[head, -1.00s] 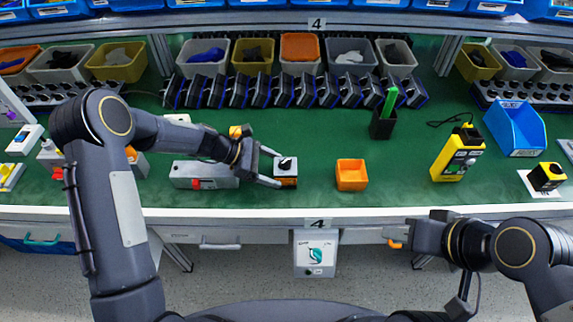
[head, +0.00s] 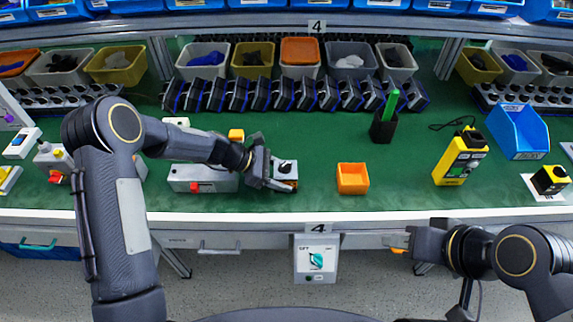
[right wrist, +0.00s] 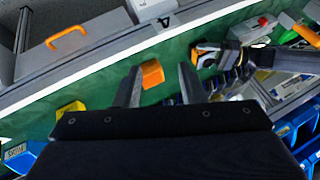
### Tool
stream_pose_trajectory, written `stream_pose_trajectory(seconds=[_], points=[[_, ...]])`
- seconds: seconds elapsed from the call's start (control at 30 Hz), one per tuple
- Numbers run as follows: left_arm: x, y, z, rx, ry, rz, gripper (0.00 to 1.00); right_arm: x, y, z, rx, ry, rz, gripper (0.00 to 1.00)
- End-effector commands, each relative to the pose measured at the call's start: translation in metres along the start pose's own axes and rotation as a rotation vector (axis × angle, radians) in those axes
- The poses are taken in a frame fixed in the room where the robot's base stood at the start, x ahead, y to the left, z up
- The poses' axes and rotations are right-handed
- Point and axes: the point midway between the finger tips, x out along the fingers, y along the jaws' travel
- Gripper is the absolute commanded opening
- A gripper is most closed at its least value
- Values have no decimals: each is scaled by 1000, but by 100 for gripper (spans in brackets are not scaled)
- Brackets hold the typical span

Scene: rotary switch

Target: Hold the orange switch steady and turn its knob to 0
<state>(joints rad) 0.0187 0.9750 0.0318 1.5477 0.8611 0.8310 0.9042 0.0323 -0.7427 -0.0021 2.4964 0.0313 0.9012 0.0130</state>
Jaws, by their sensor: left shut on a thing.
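The orange switch (head: 288,184) is a small box with an orange body, a light grey top plate and a black knob (head: 285,167) facing up. It sits on the green bench near the front edge. My left gripper (head: 280,177) comes from the left and is shut on the switch, hiding part of its left and front sides. The knob's pointer and the 0 mark are too small to read. The switch also shows in the right wrist view (right wrist: 203,57). My right gripper (head: 396,241) is off the front edge; its fingers (right wrist: 160,82) are apart and empty.
An orange bin (head: 352,179) stands just right of the switch. A grey box with a red button (head: 203,179) lies to its left, under my left arm. A yellow device (head: 459,157) and a black cup (head: 383,128) stand farther right. The bench between bin and yellow device is clear.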

Motion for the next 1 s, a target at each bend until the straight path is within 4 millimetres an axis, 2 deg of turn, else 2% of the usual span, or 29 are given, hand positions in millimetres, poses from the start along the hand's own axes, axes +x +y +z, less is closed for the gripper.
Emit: stream_pose_trajectory(seconds=[0.2,0.3,0.47,0.63,0.77,0.87,1.0], points=[[0,0,0,0,0,0,34,0,0,0,0,0,0,36],[0,0,0,0,0,1,34,0,0,-1,2,-2,-1,31],[0,0,0,0,0,0,34,-4,-5,-19,38,-42,-7,31],[0,0,0,0,0,0,34,-4,-18,-65,135,-139,-6,31],[0,0,0,0,0,0,34,7,-34,-105,226,-225,17,31],[0,0,0,0,0,0,34,21,-49,-133,292,-288,45,31],[0,0,0,0,0,0,34,50,-74,-167,382,-368,101,31]])
